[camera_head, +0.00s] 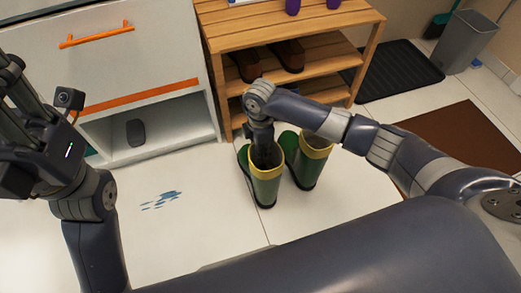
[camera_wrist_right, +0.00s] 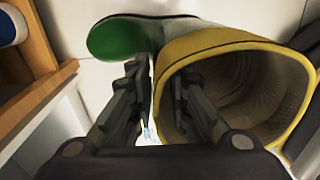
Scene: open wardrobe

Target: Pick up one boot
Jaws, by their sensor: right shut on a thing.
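A pair of green boots with yellow rims is in the head view, the left boot (camera_head: 265,188) beside the right boot (camera_head: 307,168). Both look upright on the white tiled floor. My right gripper (camera_head: 264,152) is at the top of the left boot. In the right wrist view, my right gripper (camera_wrist_right: 157,88) has one finger inside the opening of this boot (camera_wrist_right: 215,42) and one outside, shut on its wall. Its green toe (camera_wrist_right: 115,38) shows behind the fingers. My left gripper (camera_head: 18,140) is at the left edge, partly cut off, its fingers unclear.
A wooden shoe rack (camera_head: 300,32) with brown shoes (camera_head: 288,54) stands behind the boots. A white cabinet (camera_head: 110,60) with orange handles is at the left. A black mat (camera_head: 398,76), a grey bin (camera_head: 466,42) and a brown mat (camera_head: 455,135) are at the right.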

